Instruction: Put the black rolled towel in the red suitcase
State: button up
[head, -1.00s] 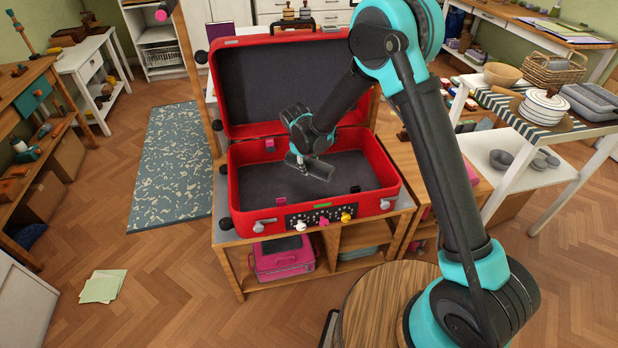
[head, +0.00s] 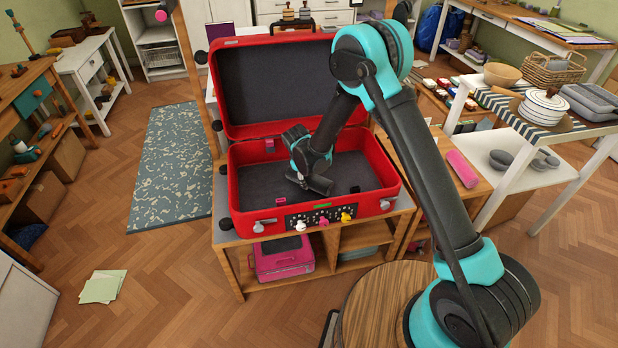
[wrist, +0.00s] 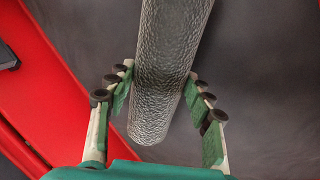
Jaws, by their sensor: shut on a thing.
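The red suitcase (head: 375,207) stands open on a low wooden unit, with its lid raised at the back and a dark grey lining. The black rolled towel (head: 321,185) is a dark textured roll. My gripper (head: 308,180) is shut on it, inside the suitcase's outline, low over the floor of the main compartment. In the wrist view the towel (wrist: 166,65) runs between the finger pads of my gripper (wrist: 160,100), one finger set on each side. I cannot tell if the towel touches the lining.
Small dark and pink pieces (head: 280,200) lie inside the suitcase near its front. A round wooden stool (head: 375,300) stands in front. A white table with a striped cloth (head: 520,108) is at the right. The suitcase floor left of my gripper is mostly clear.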

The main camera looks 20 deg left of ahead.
jog(key=o, duration=1.3)
jog(key=v, duration=1.2)
jog(key=shift+r, duration=0.15)
jog(key=d+r+m, duration=0.2)
jog(key=d+r, duration=0.1)
jog(key=d, duration=0.6)
jog(key=d+r+m, duration=0.3)
jog(key=d, duration=0.7)
jog(key=d+r+m, duration=0.2)
jog(key=d+r, duration=0.2)
jog(key=d, duration=0.5)
jog(key=s+d+f+m, duration=0.1)
jog(key=s+d+m, duration=0.7)
jog(key=s+d, duration=0.8)
jog(key=d, duration=0.3)
jog(key=shift+d+f+t+y, duration=0.2)
jog(key=shift+d+t+y, duration=0.1)
jog(key=shift+y, duration=0.1)
jog(key=shift+s, duration=0.15)
